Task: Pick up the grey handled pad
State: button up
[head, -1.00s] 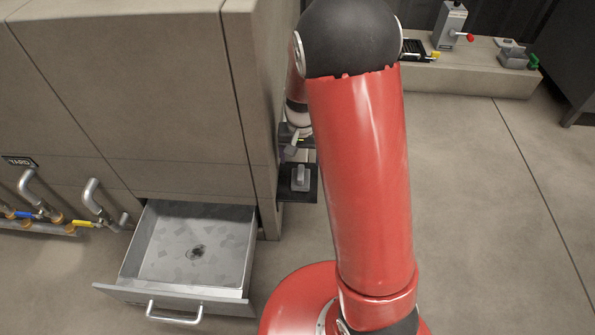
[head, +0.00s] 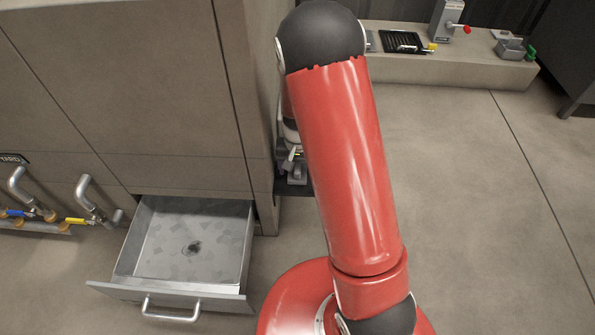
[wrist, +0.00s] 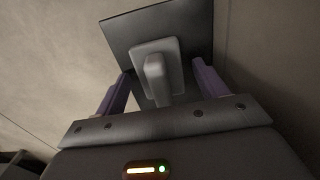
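The grey handled pad (wrist: 168,48) lies on a dark shelf (wrist: 122,34), its raised handle (wrist: 157,72) pointing toward the wrist camera. My gripper (wrist: 161,69) is open, with one purple finger to the left of the handle and one to the right. There is a gap on each side, and I see no contact. In the head view my gripper (head: 291,160) is low beside the cabinet, right at the pad (head: 293,181), which my arm partly hides.
The tall cabinet (head: 130,90) stands close to the left of my arm. An open, empty-looking drawer (head: 180,270) sticks out at lower left. Pipes with coloured valve handles (head: 75,221) are at far left. A low plinth (head: 460,72) with devices stands at the back. The floor at right is clear.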

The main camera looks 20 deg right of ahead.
jog(key=c, duration=0.9)
jog(key=shift+r, duration=0.1)
jog(key=shift+d+r, duration=0.25)
jog(key=shift+r, duration=0.25)
jog(key=r, duration=0.3)
jog(key=r+p, duration=0.1)
jog(key=r, duration=0.2)
jog(key=shift+s+d+r+p, duration=0.1)
jog(key=shift+d+r+p, duration=0.1)
jog(key=shift+p, duration=0.1)
jog(key=s+d, duration=0.2)
jog(key=d, duration=0.4)
jog(key=s+d, duration=0.2)
jog(key=d, duration=0.4)
jog(key=s+d, duration=0.2)
jog(key=d, duration=0.4)
jog(key=shift+d+f, duration=0.1)
jog(key=shift+f, duration=0.15)
